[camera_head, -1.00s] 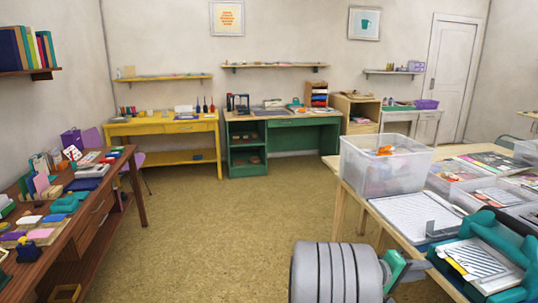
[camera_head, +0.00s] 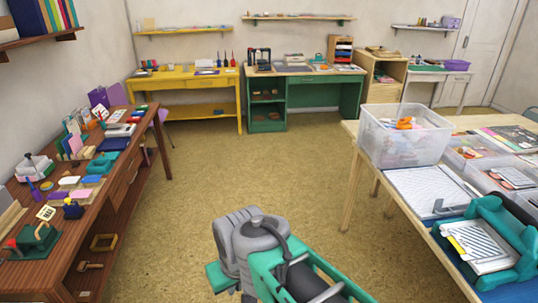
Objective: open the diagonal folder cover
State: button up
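No folder can be picked out for certain. A teal tray-like holder (camera_head: 515,235) stands on the right-hand table and holds a white sheet with diagonal grey stripes (camera_head: 485,240), with a yellow strip at its left side. Behind it lies a flat, pale, finely lined panel (camera_head: 432,190) with a dark handle-like part at its front. I cannot tell whether either is the diagonal folder. My grey and green arm rises at the bottom middle, over the floor and left of this table. My gripper's fingertips do not show.
A crowded brown desk (camera_head: 125,175) is at the left. Yellow (camera_head: 187,83) and green (camera_head: 305,95) desks line the back. The floor between is open.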

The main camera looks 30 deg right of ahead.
aim_at(476, 244)
jog(key=k, duration=0.5)
jog(key=z, duration=1.2)
jog(key=i, duration=0.65)
jog(key=u, duration=1.2)
